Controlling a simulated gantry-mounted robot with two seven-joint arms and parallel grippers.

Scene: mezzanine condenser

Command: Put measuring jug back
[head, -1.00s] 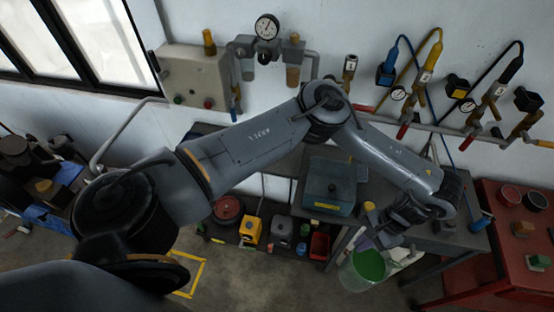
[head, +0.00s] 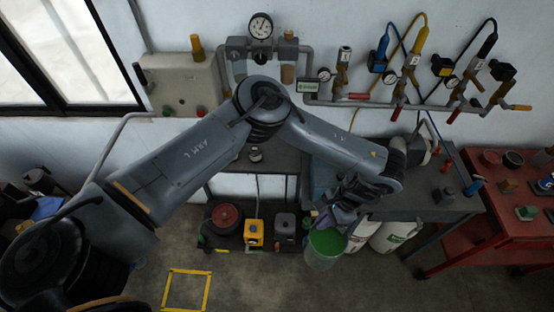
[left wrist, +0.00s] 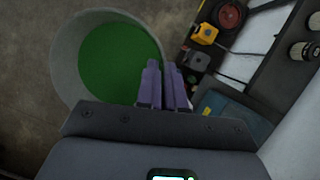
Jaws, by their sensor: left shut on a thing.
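The measuring jug (head: 325,252) is a pale, see-through container with green inside. It is in front of the dark bench in the head view, over the lower shelf's right end and the floor. In the left wrist view the jug (left wrist: 66,60) fills the upper left, seen from above. My left gripper (head: 323,216) is shut on the jug at its rim side. Its purple fingers (left wrist: 165,88) show close together at the jug's right edge; the exact grip on a handle or wall is hidden. My right gripper is not in view.
The dark bench (head: 425,203) and red table (head: 490,240) stand to the right. White bottles (head: 392,235) stand below the bench edge, close right of the jug. A yellow box (head: 254,232) and a grey box (head: 285,226) sit left of it. The floor with a yellow outline (head: 187,290) is clear.

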